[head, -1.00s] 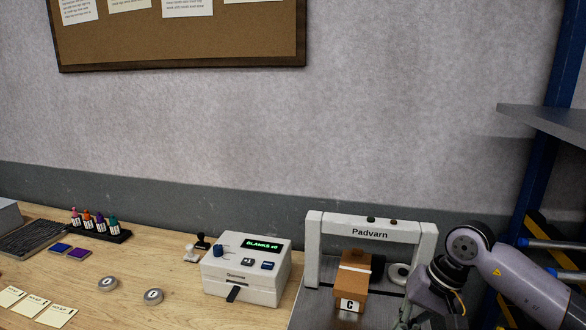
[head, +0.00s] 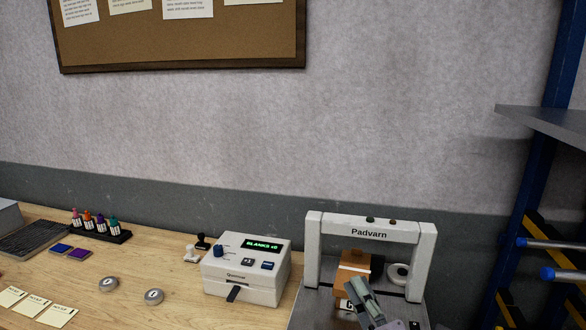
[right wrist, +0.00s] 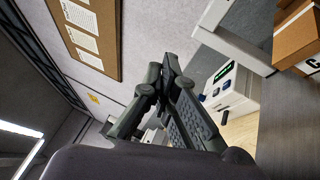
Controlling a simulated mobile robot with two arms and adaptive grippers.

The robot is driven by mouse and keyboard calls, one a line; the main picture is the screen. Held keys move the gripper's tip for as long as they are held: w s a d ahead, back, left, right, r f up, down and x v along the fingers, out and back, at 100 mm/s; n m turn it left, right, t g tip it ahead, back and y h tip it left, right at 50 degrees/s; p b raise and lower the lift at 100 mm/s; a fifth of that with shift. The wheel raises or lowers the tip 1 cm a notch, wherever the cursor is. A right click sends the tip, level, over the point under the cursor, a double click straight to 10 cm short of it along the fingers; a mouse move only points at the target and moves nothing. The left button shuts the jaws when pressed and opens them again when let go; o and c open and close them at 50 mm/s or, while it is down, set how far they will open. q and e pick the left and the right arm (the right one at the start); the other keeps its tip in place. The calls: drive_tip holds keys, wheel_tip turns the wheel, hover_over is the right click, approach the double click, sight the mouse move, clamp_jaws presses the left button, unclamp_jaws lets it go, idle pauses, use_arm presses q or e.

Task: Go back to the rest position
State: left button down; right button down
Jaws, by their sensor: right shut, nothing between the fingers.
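My right gripper (head: 362,294) shows at the lower right of the head view, in front of the Padvarn machine (head: 370,233). It is shut and empty, and it covers part of the brown box (head: 353,261) marked C that stands under the machine's arch. In the right wrist view my shut fingers (right wrist: 163,78) point up the picture, with the box (right wrist: 297,38) apart from them at the right edge. My left gripper is not in view.
A white printer-like device (head: 246,272) with a green display stands left of the machine. Two round metal discs (head: 154,296), note cards (head: 35,307) and a rack of ink bottles (head: 95,232) lie further left. A grey shelf (head: 545,121) juts out on a blue rack at right.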

drive_tip(key=s+d+f+m+g+h, duration=0.2)
drive_tip(key=s+d+f+m+g, duration=0.1)
drive_tip(key=s+f+m+g, duration=0.25)
drive_tip(key=s+d+f+m+g+h, duration=0.2)
drive_tip(key=s+d+f+m, duration=0.15)
drive_tip(key=f+m, duration=0.4)
drive_tip(key=s+d+f+m+g+h, duration=0.25)
drive_tip(key=s+f+m, duration=0.2)
drive_tip(key=f, duration=0.45)
drive_tip(key=s+f+m+g, duration=0.2)
drive_tip(key=s+f+g, duration=0.1)
drive_tip(key=s, duration=0.4)
drive_tip(key=s+f+m+g, duration=0.2)
drive_tip(key=s+f+g, duration=0.1)
drive_tip(key=s, duration=0.4)
wheel_tip(320, 180, down, 33)
drive_tip(key=s+g+b, duration=0.2)
drive_tip(key=b, duration=0.4)
drive_tip(key=s+d+f+b, duration=0.2)
drive_tip(key=s+f+b, duration=0.2)
drive_tip(key=s+f, duration=1.2)
wheel_tip(320, 180, down, 4)
drive_tip(key=shift+d+r+g, duration=0.15)
drive_tip(key=shift+r+g, duration=0.1)
drive_tip(key=shift+g, duration=0.15)
drive_tip(key=shift+n+y, duration=0.25)
